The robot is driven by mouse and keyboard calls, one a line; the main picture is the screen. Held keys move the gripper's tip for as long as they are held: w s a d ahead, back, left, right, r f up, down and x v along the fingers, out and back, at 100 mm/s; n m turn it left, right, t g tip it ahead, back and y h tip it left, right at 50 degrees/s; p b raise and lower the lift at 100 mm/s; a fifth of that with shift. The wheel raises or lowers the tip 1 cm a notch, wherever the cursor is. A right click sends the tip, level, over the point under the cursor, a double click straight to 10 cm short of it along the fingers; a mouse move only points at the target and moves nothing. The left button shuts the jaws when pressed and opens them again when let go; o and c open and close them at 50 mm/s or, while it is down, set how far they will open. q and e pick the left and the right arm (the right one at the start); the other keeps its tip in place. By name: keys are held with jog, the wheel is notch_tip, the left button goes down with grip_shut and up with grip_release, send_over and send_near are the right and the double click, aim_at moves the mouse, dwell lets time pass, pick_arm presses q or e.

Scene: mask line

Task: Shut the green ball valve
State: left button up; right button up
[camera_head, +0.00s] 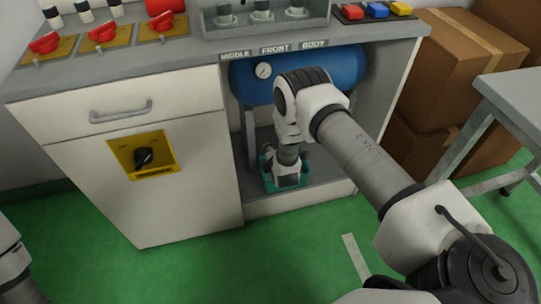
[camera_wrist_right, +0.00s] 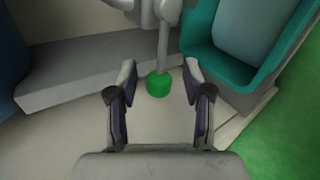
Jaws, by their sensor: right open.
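The green part of the ball valve (camera_wrist_right: 158,85) is a rounded green tip at the end of a grey rod in the right wrist view. My right gripper (camera_wrist_right: 160,78) is open, with one finger on each side of the green tip and visible gaps between. In the head view, my right gripper (camera_head: 287,178) reaches into the open bay under the counter, below the blue tank; the valve is hidden there behind my arm. Part of my left arm shows at the lower left edge, but its gripper is out of view.
The blue tank (camera_head: 345,68) with a round gauge fills the bay's top. A teal container (camera_wrist_right: 207,58) stands close to the right of the rod. The white cabinet (camera_head: 85,185) bounds the bay on the left. Cardboard boxes (camera_head: 455,60) and a grey table (camera_head: 515,95) stand at right.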

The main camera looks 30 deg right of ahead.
jog(key=v, duration=1.2)
jog(key=shift+f, duration=0.1)
